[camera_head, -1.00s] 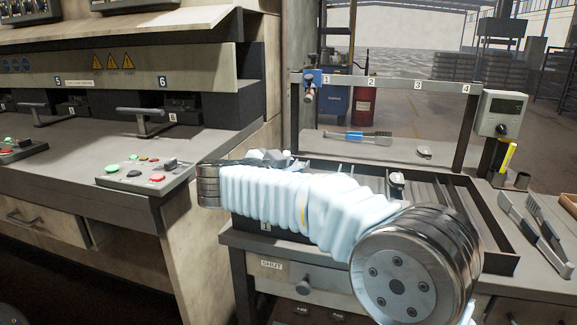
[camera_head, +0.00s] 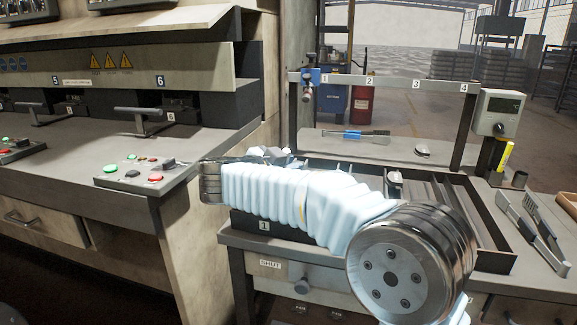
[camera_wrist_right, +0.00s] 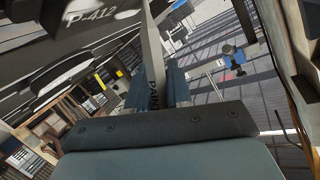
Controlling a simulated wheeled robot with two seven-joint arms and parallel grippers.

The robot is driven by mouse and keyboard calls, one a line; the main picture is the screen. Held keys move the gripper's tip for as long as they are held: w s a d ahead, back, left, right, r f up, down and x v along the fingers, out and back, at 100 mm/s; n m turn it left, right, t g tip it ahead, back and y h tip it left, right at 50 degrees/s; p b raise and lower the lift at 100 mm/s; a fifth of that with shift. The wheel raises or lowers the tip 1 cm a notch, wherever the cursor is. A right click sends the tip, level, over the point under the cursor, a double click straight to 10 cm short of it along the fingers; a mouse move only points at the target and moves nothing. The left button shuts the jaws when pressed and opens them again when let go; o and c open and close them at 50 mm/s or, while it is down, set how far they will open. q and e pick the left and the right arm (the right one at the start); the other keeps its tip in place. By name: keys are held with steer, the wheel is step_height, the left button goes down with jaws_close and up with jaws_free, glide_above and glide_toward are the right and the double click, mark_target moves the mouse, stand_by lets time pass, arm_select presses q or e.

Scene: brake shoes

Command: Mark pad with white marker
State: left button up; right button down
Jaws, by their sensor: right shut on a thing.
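My right gripper (camera_wrist_right: 158,88) is shut on a slim pale marker (camera_wrist_right: 154,60) with the letters "PAIN" visible, seen in the right wrist view. The marker's far end reaches the top edge of that view, so its tip is not visible. A dark pad-like piece printed "P-412" (camera_wrist_right: 92,14) is at the upper left of that view, beside the marker; I cannot tell whether they touch. In the head view my right arm crosses in front of the tray, and its gripper (camera_head: 274,155) is mostly hidden behind the pale sleeve. My left gripper is not in view.
A dark slotted tray (camera_head: 492,230) lies on the bench under my arm. A yellow marker (camera_head: 505,156) stands at the right near a gauge box (camera_head: 499,113). Tongs (camera_head: 532,230) lie at the right. A blue-handled brush (camera_head: 352,134) lies behind. A button panel (camera_head: 134,173) is left.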

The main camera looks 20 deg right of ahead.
step_height(320, 180, up, 7)
stand_by(0.7)
stand_by(0.4)
